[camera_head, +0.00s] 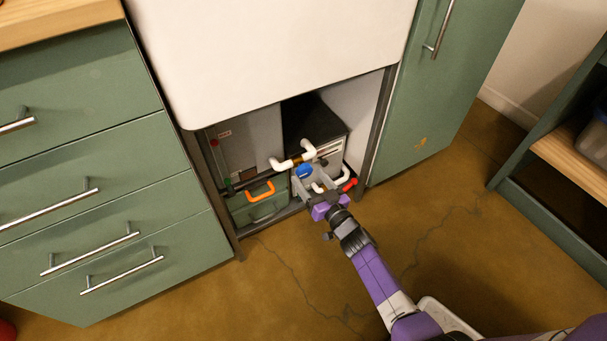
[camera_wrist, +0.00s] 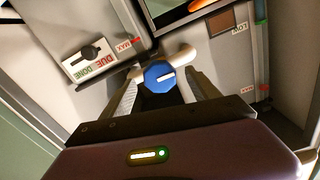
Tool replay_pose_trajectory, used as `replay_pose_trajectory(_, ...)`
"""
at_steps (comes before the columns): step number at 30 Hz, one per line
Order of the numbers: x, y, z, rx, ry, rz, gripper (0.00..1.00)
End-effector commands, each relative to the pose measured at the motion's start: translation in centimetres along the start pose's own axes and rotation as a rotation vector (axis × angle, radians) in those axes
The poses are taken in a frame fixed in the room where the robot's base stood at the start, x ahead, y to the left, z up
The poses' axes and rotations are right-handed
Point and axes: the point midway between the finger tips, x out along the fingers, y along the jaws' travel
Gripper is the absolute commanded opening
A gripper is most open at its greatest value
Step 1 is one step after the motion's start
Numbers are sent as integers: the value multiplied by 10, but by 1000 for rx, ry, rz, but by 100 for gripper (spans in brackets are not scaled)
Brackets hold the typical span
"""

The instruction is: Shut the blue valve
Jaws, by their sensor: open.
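The blue valve (camera_wrist: 159,77) is a round blue knob with a white bar mark, set on white piping (camera_wrist: 180,56). In the wrist view it sits between the tips of my gripper (camera_wrist: 160,98), whose two fingers stand apart on its left and right. Whether the fingers touch the knob cannot be told. In the head view the blue valve (camera_head: 304,171) shows in the low opening under the white front, with my open gripper (camera_head: 314,182) right at it. My fingers partly cover the piping there.
A red handle (camera_head: 350,184) is just right of my gripper. A green box with an orange handle (camera_head: 262,191) stands to the left. Cabinet walls bound the opening.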

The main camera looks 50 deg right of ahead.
Motion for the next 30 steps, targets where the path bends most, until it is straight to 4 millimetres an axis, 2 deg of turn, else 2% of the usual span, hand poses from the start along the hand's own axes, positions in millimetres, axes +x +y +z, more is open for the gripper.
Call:
replay_pose_trajectory(3,18,0,2,-2,2,-1,70)
replay_pose_trajectory(7,30,0,2,0,1,0,70)
replay_pose_trajectory(18,35,0,0,-2,0,0,70)
replay_pose_trajectory(27,35,0,0,-2,0,0,11)
replay_pose_trajectory(30,35,0,0,0,0,0,10)
